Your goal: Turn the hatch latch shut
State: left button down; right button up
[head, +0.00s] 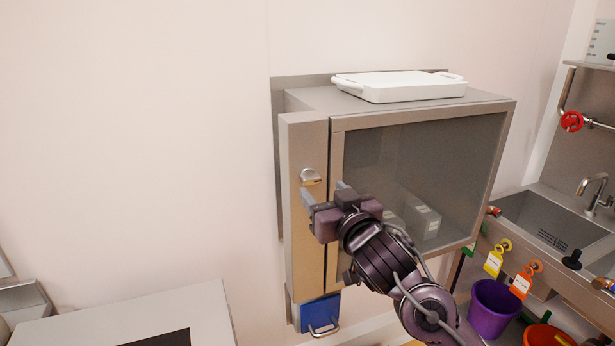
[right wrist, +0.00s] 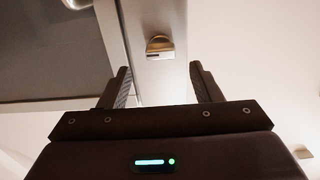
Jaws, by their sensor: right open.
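The hatch (head: 430,150) is a grey wall cabinet with a dark glass panel and a beige strip along its left side. The latch (head: 310,176) is a small silvery piece high on that strip. It also shows in the right wrist view (right wrist: 160,43), beyond and between my fingertips. My right gripper (head: 323,191) is open and empty in front of the strip, just below the latch. In the right wrist view its fingers (right wrist: 163,84) stand apart, and I see no contact with the latch. My left gripper is not in view.
A white tray (head: 415,86) lies on top of the cabinet. A blue box with a handle (head: 319,313) is below it. A sink (head: 545,218), purple bucket (head: 492,310) and red valve wheel (head: 571,121) are at the right. The space left of the cabinet is clear.

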aim_at(313, 181)
jog(key=p+x, duration=0.1)
jog(key=x, duration=0.3)
jog(key=shift+w+a+r, duration=0.1)
jog(key=shift+w+r, duration=0.05)
jog(key=shift+w+a+p, duration=0.3)
jog(key=shift+w+p, duration=0.1)
jog(key=shift+w, duration=0.15)
jog(key=shift+d, duration=0.1)
jog(key=c, duration=1)
